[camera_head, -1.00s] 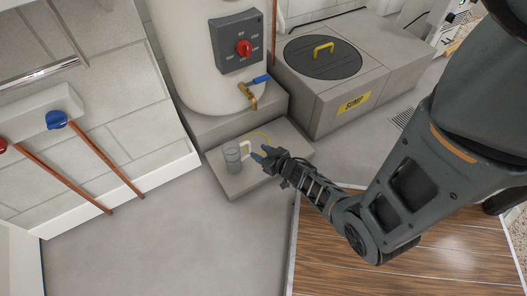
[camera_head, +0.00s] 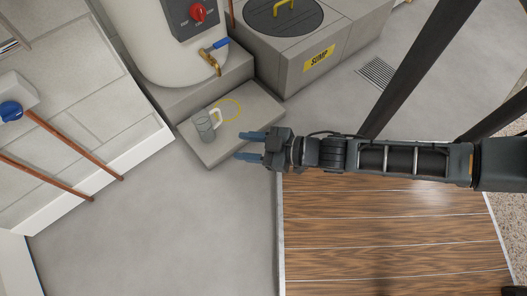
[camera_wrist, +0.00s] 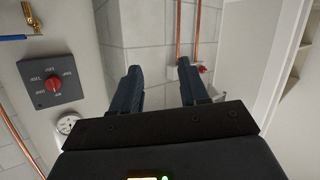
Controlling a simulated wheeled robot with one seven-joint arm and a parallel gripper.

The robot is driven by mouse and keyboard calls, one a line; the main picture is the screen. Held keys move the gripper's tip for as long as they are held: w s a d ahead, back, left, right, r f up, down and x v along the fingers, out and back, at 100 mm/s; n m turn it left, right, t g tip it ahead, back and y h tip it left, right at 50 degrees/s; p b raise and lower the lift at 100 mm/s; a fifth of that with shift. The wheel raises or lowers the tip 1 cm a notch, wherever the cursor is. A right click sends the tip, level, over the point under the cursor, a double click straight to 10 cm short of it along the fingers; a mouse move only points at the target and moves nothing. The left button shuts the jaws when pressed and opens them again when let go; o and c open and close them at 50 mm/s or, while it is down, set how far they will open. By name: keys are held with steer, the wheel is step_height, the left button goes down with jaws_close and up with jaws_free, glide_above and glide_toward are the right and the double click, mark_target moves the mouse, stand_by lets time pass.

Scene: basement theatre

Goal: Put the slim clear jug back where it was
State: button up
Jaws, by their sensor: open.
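The slim clear jug (camera_head: 204,126) stands upright on the low grey slab (camera_head: 209,155) in front of the water heater, with its pale handle toward the right. A yellow ring outline (camera_head: 230,108) is marked on the slab just behind and to the right of the jug. My gripper (camera_head: 249,145) is open and empty, to the right of the jug and apart from it. In the wrist view my gripper (camera_wrist: 165,88) has its two fingers spread with nothing between them; the jug does not show there.
The white water heater (camera_head: 150,50) with a red dial and a brass tap (camera_head: 212,62) with a blue lever stands behind the slab. A sump box (camera_head: 300,55) is at the back right. Copper pipes (camera_head: 70,150) run at left. The grey floor (camera_head: 150,230) in front is clear.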

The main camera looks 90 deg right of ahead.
steer(key=s+a+r+y, duration=0.1)
steer(key=s+a+r, duration=0.1)
steer(key=a+r, duration=0.4)
steer(key=s+a+r+n+y, duration=0.1)
steer(key=a+r, duration=0.5)
steer(key=r, duration=0.7)
steer(key=shift+s+y, duration=0.45)
steer(key=shift+y, duration=0.35)
steer(key=shift+a+r, duration=0.1)
steer(key=shift+r, duration=0.1)
step_height(320, 180, up, 30)
steer(key=p, duration=3)
steer(key=shift+r+p, duration=0.25)
steer(key=shift+p, duration=0.1)
